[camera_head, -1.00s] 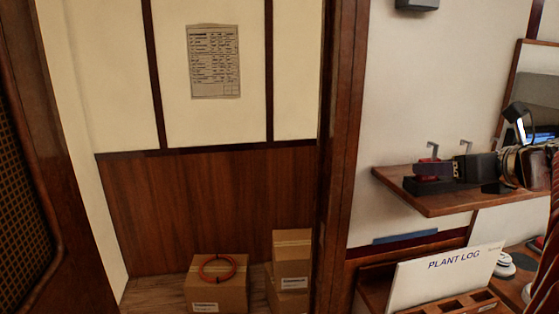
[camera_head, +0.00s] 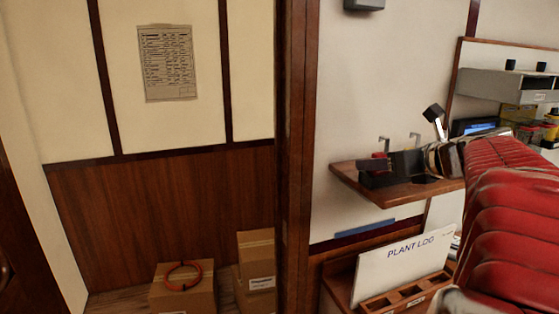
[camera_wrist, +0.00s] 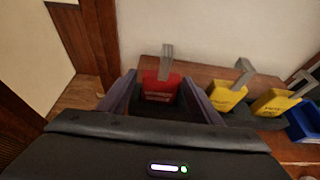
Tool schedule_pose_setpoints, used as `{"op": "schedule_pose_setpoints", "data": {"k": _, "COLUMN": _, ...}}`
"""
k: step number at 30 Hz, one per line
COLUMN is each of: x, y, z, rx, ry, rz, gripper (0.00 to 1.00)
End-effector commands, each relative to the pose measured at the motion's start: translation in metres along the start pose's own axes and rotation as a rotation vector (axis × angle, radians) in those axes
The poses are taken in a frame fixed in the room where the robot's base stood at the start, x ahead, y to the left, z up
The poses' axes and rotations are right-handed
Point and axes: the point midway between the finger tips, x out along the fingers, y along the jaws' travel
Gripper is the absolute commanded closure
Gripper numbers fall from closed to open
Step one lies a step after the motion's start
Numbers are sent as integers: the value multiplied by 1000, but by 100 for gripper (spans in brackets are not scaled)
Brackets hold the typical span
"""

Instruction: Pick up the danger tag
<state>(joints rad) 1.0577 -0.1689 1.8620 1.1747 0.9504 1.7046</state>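The danger tag, a red piece with pale lettering, shows in the wrist view (camera_wrist: 160,88) below a grey hook-like bar. It stands on or just above a dark base at the wooden shelf. My gripper (camera_wrist: 159,92) is open, one finger on each side of the red tag; whether either finger touches it I cannot tell. In the head view the red tag (camera_head: 375,163) shows small at the shelf's left part, with my gripper (camera_head: 392,162) reaching it from the right and partly hiding it.
Two yellow tags (camera_wrist: 228,95) and a blue piece (camera_wrist: 304,121) sit right of the red one. The wooden shelf (camera_head: 350,178) juts from the white wall. A plant log board (camera_head: 405,265) stands below it. Cardboard boxes (camera_head: 183,292) are on the floor at left.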

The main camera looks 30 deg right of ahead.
Motion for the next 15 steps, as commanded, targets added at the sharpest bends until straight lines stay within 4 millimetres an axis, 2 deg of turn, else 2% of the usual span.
{"op": "schedule_pose_setpoints", "data": {"k": 2, "x": 0, "y": 0, "z": 0, "rx": 0, "ry": 0, "rz": 0, "gripper": 48}}
{"op": "schedule_pose_setpoints", "data": {"k": 15, "x": 0, "y": 0, "z": 0, "rx": 0, "ry": 0, "rz": 0, "gripper": 78}}
